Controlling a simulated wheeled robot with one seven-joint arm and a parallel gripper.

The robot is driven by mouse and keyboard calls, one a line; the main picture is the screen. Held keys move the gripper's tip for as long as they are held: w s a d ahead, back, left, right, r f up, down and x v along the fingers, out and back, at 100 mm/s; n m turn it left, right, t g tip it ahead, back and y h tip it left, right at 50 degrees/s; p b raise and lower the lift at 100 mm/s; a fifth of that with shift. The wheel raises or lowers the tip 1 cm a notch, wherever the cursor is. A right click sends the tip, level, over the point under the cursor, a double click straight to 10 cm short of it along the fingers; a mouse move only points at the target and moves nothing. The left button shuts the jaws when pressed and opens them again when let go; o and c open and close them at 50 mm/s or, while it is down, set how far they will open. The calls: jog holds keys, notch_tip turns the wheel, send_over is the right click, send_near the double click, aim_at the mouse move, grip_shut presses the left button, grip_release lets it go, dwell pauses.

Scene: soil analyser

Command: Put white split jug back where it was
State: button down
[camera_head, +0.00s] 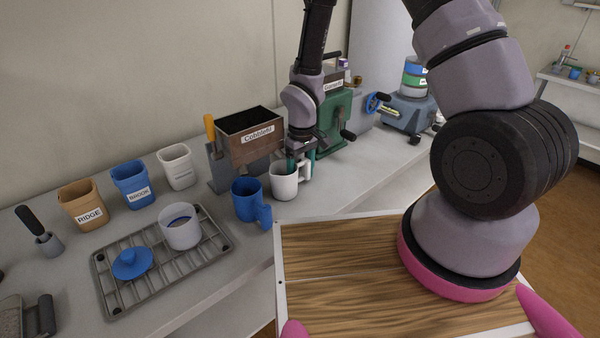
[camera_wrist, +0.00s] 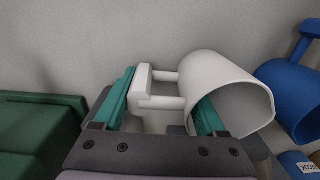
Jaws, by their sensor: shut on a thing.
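The white jug (camera_head: 283,182) is at the bench's front part, upright, just right of a blue jug. In the wrist view the white jug (camera_wrist: 232,92) shows its open mouth and a side handle (camera_wrist: 141,92) joined by two struts. My gripper (camera_head: 302,160) is shut on the white jug. In the wrist view my gripper (camera_wrist: 163,88) has one teal finger outside the handle and the other against the jug's body side, partly hidden by the jug. I cannot tell whether the jug's base touches the bench.
The blue jug (camera_head: 248,201) stands close left of the white jug. Behind are the Cobbleton hopper (camera_head: 250,138) and a green machine (camera_head: 333,125). A wire rack (camera_head: 205,248) holds a white cup (camera_head: 180,232) and blue lid (camera_head: 132,263). Bins marked RIDGE (camera_head: 82,204) and BROOK (camera_head: 133,186) stand left.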

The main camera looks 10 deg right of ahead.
jog(key=shift+c, duration=1.1)
grip_release()
notch_tip(320, 180, up, 12)
jog(key=shift+r, duration=0.1)
jog(key=shift+w+d+r, duration=0.1)
jog(key=shift+d+r, duration=0.05)
jog(key=shift+r, duration=0.05)
jog(key=s+d+r+m+t, duration=0.1)
jog(key=d+r+m+t, duration=0.15)
jog(key=d+r, duration=0.45)
jog(key=d+r+m+t, duration=0.1)
jog(key=d+r+m, duration=0.15)
jog(key=r, duration=0.75)
jog(key=s+d+r+m+t+y, duration=0.1)
jog(key=s+d+r+m+t, duration=0.2)
jog(key=s+r, duration=0.9)
jog(key=d+r+m, duration=0.2)
jog(key=d+m, duration=0.1)
jog(key=shift+s+d+t+y, duration=0.15)
jog(key=shift+d+t+y, duration=0.1)
jog(key=shift+t+y, duration=0.15)
